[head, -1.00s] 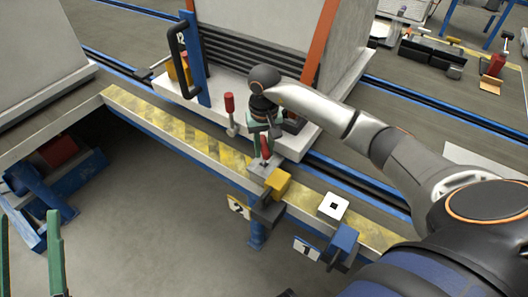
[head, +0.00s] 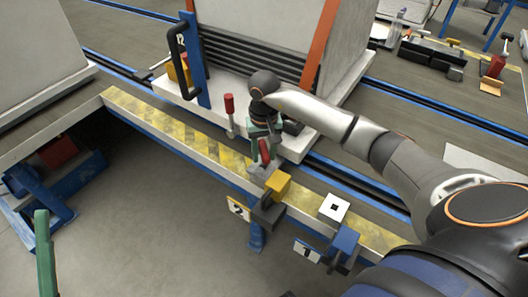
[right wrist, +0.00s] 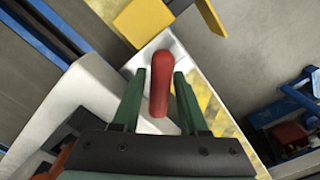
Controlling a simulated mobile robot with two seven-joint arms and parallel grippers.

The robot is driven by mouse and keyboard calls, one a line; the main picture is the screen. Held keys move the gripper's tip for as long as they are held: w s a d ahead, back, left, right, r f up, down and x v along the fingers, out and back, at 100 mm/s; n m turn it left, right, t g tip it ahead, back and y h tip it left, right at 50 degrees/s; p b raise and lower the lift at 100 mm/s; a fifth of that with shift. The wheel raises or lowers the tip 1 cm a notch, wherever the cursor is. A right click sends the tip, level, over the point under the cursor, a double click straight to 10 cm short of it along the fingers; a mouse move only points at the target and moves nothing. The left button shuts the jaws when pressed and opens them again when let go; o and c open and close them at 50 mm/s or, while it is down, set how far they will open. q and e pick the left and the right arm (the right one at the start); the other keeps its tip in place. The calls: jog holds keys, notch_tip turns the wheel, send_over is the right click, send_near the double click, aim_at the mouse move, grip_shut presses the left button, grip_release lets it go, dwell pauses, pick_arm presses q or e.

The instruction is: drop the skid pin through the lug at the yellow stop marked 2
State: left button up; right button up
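The skid pin (right wrist: 161,85) has a red handle. In the right wrist view it lies between my right gripper's green fingers (right wrist: 160,95), with narrow gaps on both sides. In the head view, the handle (head: 264,151) is tilted slightly, just above the plate by the yellow stop marked 2 (head: 277,183), below my right gripper (head: 264,138). The lug and the pin's lower end are hidden or too small to tell. One green finger of my left gripper (head: 44,250) shows at the lower left, holding nothing; its other finger is out of view.
A blue stop marked 1 (head: 346,240) and a white block with a black square (head: 333,208) are to the right. A second red handle (head: 229,103) stands on the skid's pale base (head: 180,95). A striped rail (head: 170,128) runs along the front; floor lies below.

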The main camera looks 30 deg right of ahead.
jog(key=shift+o, duration=0.9)
